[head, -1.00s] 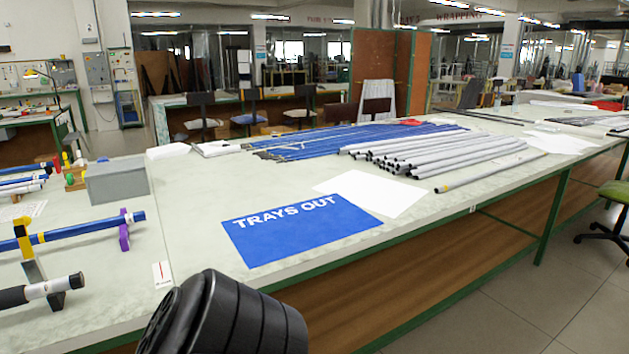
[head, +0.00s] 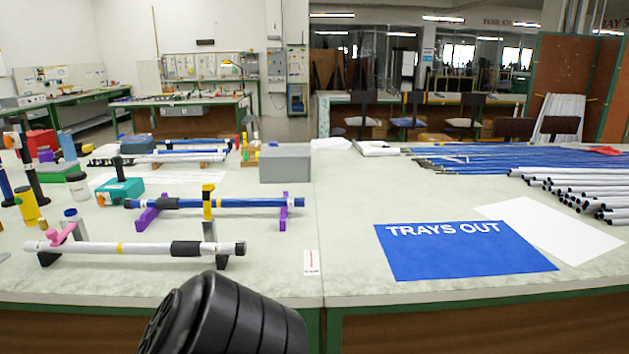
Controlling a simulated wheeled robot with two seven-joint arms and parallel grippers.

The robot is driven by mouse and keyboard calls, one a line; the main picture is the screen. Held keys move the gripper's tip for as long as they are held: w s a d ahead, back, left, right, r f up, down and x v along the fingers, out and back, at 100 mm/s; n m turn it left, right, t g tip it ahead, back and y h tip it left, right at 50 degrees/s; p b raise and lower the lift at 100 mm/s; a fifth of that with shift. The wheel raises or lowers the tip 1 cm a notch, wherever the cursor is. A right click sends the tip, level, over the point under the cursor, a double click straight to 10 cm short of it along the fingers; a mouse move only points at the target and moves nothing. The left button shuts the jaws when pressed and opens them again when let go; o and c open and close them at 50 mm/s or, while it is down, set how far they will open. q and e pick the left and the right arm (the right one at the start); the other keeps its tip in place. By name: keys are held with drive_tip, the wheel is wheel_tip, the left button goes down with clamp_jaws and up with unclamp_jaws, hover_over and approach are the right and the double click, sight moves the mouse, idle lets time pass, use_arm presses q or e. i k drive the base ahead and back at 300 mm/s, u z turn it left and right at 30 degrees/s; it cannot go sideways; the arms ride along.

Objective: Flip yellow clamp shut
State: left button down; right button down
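The yellow clamp (head: 207,203) stands upright at the right end of a white rod (head: 135,248), above a grey and black stand (head: 210,233). Its arm points up, not down over the rod. A pink clamp (head: 66,226) is at the rod's left end and looks tilted, with its pink part near the rod. The rod has a black sleeve near its right end and lies across its two stands. Neither gripper is in view. A black ribbed part, likely mine, shows at the bottom of the head view.
A blue rod (head: 230,202) on purple supports (head: 284,208) lies just behind. A blue "TRAYS OUT" sheet (head: 462,252) lies to the right. The bench front near the white rod is clear.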

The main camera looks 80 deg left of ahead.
sight(207, 189)
drive_tip(key=u, duration=3.6)
